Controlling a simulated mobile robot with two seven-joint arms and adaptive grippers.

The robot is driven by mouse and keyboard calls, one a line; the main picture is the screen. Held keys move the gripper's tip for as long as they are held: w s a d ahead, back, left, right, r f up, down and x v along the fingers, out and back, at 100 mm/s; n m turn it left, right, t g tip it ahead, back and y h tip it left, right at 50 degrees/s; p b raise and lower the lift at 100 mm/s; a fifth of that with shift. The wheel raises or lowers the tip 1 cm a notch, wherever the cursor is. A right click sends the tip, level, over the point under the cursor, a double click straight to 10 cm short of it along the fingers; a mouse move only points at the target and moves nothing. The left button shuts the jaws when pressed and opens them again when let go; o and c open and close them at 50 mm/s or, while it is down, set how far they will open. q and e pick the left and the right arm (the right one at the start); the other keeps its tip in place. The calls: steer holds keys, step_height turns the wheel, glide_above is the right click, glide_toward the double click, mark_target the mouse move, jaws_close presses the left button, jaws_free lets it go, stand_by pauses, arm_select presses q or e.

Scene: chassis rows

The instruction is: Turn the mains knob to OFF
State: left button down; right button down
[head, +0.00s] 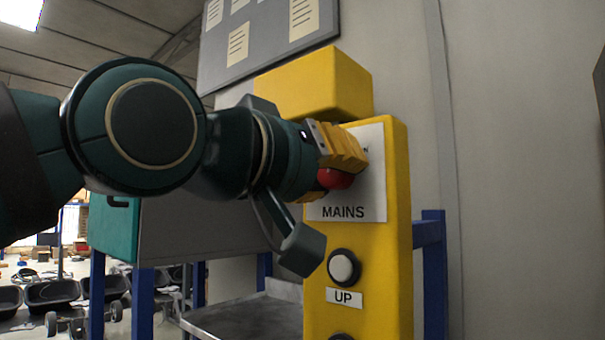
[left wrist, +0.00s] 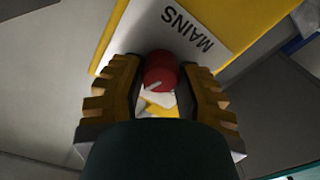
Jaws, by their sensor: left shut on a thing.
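The red mains knob (head: 336,178) sits on a white plate marked MAINS (head: 372,196) on the front of a yellow control box (head: 395,250). My left gripper (head: 345,152) is at the knob, its yellow ribbed fingers hiding its upper part and most of the plate's upper lettering. In the left wrist view the knob (left wrist: 159,72) lies between the two fingertips of my left gripper (left wrist: 160,85), which are shut on it. A white pointer mark shows on the knob there. The position it points to cannot be read. My right gripper is in neither view.
A white UP button (head: 343,267) is below the plate, with another button partly cut off under it. A yellow block (head: 318,82) juts out above. A metal shelf (head: 245,320) with blue posts stands behind. A grey notice board (head: 268,42) hangs on the wall.

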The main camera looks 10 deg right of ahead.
arm_select(q)
steer(key=n, duration=0.2)
steer(key=shift+n, duration=0.4)
steer(key=n, duration=0.3)
steer(key=shift+w+n, duration=0.1)
steer(key=shift+n, duration=0.2)
steer(key=n, duration=0.6)
steer(key=shift+a+p, duration=0.1)
steer(key=shift+p, duration=0.3)
steer(key=c, duration=0.6)
jaws_free()
steer(key=shift+f, duration=0.15)
steer(key=v, duration=1.2)
